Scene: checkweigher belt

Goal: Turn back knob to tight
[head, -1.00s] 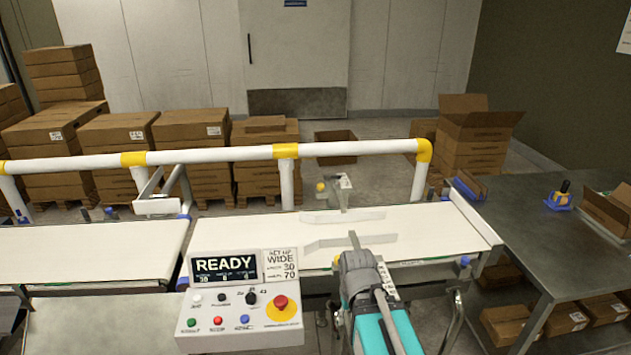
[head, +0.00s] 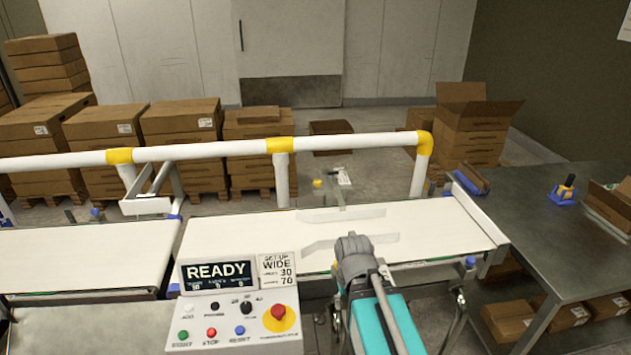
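The back knob (head: 317,183) is a small yellow knob on the grey bracket (head: 341,177) at the far edge of the right belt. A pale back guide rail (head: 343,215) stands in front of that bracket, over the belt. My gripper (head: 353,243) is at the end of the teal and grey arm, near the front edge of the belt. It is apart from the back knob, on the near side of the belt. The grey wrist faces me and hides the fingers, so their opening cannot be seen.
A front guide rail (head: 335,243) lies just beyond my gripper. A white pipe rail (head: 210,149) runs behind the belt. The control panel (head: 235,318) reads READY and stands left of my arm. A steel table (head: 525,200) is at the right. Cartons (head: 180,150) stand behind.

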